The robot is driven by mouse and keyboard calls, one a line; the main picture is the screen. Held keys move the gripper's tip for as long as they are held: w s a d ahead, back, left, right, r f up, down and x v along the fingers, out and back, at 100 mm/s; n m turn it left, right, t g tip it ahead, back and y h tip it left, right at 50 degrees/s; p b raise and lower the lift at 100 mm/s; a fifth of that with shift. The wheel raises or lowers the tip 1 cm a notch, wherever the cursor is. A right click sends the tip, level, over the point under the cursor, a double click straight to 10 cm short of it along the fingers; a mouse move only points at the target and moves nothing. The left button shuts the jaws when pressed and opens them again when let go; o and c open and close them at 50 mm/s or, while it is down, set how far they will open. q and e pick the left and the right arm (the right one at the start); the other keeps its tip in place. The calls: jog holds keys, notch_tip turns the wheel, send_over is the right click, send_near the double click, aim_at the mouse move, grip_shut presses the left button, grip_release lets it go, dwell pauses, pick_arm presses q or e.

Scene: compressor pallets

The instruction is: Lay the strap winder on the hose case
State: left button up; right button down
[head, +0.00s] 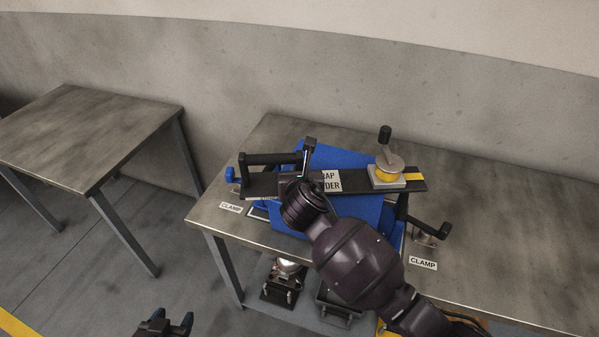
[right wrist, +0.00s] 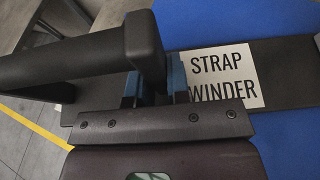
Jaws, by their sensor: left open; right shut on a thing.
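The strap winder (head: 408,184) is a long black bar with a white label, a black handle at its left end and a yellow reel with a crank near its right end. It lies across above the blue hose case (head: 345,160) on the table; whether it touches the case I cannot tell. My right gripper (head: 308,158) is shut on the winder's handle, which also shows in the right wrist view beside the strap winder label (right wrist: 223,78). My arm hides part of the case and winder. My left gripper (head: 168,322) is open and empty at the bottom edge, away from the table.
The grey table (head: 500,220) has white clamp labels at left (head: 231,208) and right (head: 423,264), with a black clamp handle (head: 432,229) on the right. Equipment (head: 285,280) stands on a lower shelf. Another table (head: 90,130) at left is empty. The table's right side is clear.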

jog(key=c, duration=1.5)
grip_release()
jog(key=shift+f, duration=0.1)
jog(key=o, duration=0.4)
jog(key=shift+s+r, duration=0.3)
jog(key=shift+s, duration=0.05)
jog(key=a+p+v, duration=0.1)
jog(key=v, duration=1)
jog(key=shift+d, duration=0.5)
jog(key=shift+s, duration=0.15)
